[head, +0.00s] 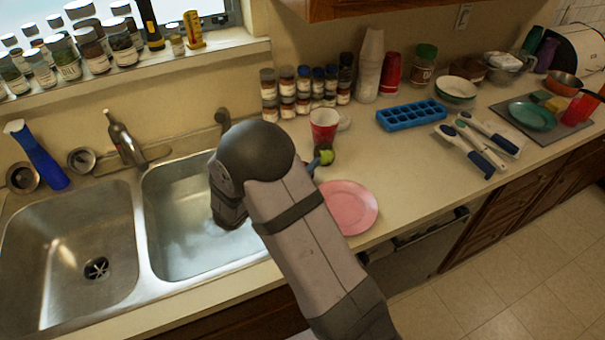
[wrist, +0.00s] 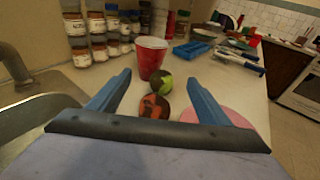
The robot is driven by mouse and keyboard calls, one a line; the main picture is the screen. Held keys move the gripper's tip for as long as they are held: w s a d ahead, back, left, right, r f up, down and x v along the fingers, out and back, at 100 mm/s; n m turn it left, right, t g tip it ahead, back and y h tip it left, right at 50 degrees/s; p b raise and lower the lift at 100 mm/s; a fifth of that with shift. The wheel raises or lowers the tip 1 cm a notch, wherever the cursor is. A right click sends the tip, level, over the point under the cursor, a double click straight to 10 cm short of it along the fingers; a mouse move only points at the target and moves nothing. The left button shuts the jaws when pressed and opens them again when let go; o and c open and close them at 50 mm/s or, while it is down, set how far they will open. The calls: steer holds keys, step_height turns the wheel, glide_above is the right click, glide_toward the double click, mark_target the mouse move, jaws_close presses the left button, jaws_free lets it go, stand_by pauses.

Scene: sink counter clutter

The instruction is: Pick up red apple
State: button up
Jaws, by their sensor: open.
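A round red apple with dark patches (wrist: 153,107) sits on the counter in the wrist view, near the pink plate. My gripper (wrist: 158,78) is open and empty, its two blue fingers spread on either side of the apple's line of sight. I cannot tell whether the apple is between the fingers or just beyond them. In the head view my arm hides the apple and most of the gripper.
A green and dark round fruit (wrist: 161,83) lies just behind the apple; it also shows in the head view (head: 327,156). A red cup (head: 323,126) stands behind it. A pink plate (head: 350,205) lies to the right. The sink (head: 170,262) is to the left.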

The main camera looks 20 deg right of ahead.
step_height(320, 180, down, 8)
steer(key=shift+r+p, duration=0.1)
steer(key=shift+p, duration=0.85)
steer(key=shift+w+d+p, duration=0.2)
steer(key=shift+d+p, duration=0.1)
steer(key=shift+d, duration=0.2)
steer(key=shift+x, duration=0.8)
steer(key=shift+p+x, duration=1.1)
steer(key=shift+x, duration=1.35)
steer(key=shift+f, duration=0.2)
steer(key=c, duration=1.2)
steer(key=shift+r, duration=0.25)
steer(key=shift+c, duration=0.2)
step_height(320, 180, up, 10)
steer(key=b, duration=0.3)
steer(key=shift+f, duration=0.15)
